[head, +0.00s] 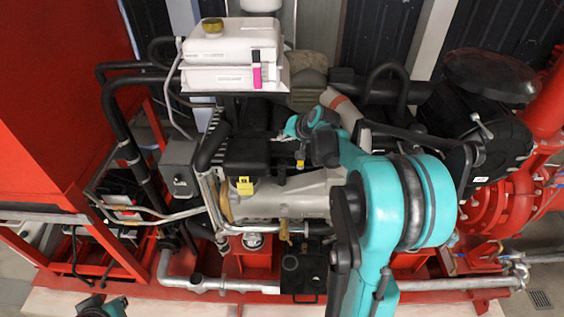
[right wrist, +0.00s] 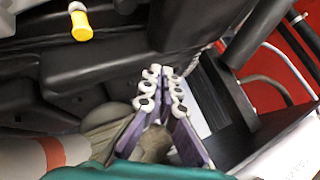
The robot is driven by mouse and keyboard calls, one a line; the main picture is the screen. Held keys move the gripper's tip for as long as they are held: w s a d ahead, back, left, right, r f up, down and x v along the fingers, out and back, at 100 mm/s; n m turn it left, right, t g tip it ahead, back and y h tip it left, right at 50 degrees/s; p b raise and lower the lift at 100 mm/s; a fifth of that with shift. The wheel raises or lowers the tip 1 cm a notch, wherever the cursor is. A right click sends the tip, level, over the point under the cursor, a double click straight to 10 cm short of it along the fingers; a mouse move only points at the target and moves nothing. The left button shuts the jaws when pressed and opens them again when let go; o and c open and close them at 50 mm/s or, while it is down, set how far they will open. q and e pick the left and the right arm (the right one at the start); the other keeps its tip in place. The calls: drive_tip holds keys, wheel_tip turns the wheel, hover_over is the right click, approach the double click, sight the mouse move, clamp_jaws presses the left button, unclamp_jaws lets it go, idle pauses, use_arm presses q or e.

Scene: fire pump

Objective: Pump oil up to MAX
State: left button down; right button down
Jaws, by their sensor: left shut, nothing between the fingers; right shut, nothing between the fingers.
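A red-framed fire pump engine (head: 285,195) fills the middle of the head view. My right gripper (right wrist: 164,72) is shut and empty, apart from that yellow part, over dark engine parts. In the head view my right gripper (head: 294,126) is small, just below the white tank. My left gripper (head: 100,305) shows only partly at the bottom left edge, shut and away from the engine. No MAX mark is legible.
A white tank (head: 232,50) with a gold cap and a pink strip stands at the back. Black hoses (head: 125,120) and a red cabinet (head: 60,90) are at left. My right arm covers much of the engine's right side.

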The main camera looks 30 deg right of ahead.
sight(281, 162)
drive_tip(key=shift+f, duration=0.15)
wheel_tip(281, 162, down, 8)
drive_tip(key=b, duration=0.6)
drive_tip(key=shift+f, duration=0.25)
idle(1.0)
drive_tip(key=shift+f+b, duration=0.4)
drive_tip(key=shift+b, duration=0.15)
drive_tip(key=shift+f+b, duration=0.85)
drive_tip(key=shift+f, duration=0.15)
idle(0.7)
drive_tip(key=shift+r, duration=0.1)
drive_tip(key=shift+r+p, duration=1)
drive_tip(key=shift+r, duration=0.35)
